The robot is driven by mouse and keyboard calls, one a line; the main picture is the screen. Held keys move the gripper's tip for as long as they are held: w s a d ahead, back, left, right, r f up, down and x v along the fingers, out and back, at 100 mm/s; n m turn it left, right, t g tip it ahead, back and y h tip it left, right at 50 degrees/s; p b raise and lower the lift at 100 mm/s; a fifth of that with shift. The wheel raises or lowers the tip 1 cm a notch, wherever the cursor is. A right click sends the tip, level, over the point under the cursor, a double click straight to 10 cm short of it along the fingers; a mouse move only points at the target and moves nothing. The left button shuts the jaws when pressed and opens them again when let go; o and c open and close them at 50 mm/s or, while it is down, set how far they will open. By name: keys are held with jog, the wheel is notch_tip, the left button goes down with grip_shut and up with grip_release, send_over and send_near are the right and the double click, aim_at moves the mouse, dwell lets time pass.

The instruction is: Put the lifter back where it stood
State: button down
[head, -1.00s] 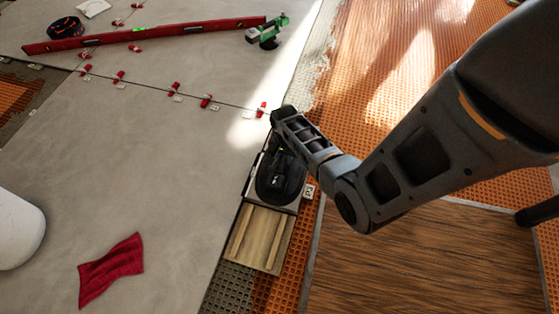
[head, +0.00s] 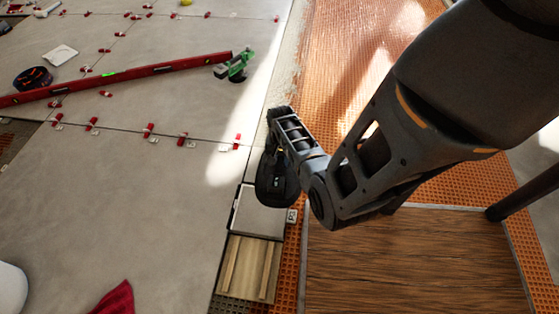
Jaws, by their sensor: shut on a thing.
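The lifter (head: 276,190) is a black, round-based suction tool. My gripper (head: 280,156) is shut on it, and my wrist hides most of the grip. The lifter is at the far end of a grey tile piece (head: 258,217) that lies on a pale wooden stand (head: 248,268). It overlaps the tile's far edge in the picture; its height above the surface is hard to tell. A small white marker label (head: 292,215) is beside the tile on the right.
A green and black tool (head: 238,66) stands on the tiled floor (head: 120,205) near a long red level (head: 130,77). Several red clips line the joints. A red cloth (head: 115,299) lies at the lower left. Orange matting (head: 345,70) and a wood-look board (head: 410,260) are on the right.

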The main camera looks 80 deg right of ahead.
jog(key=shift+r+p, duration=2.25)
jog(key=shift+r, duration=0.2)
jog(key=shift+w, duration=0.1)
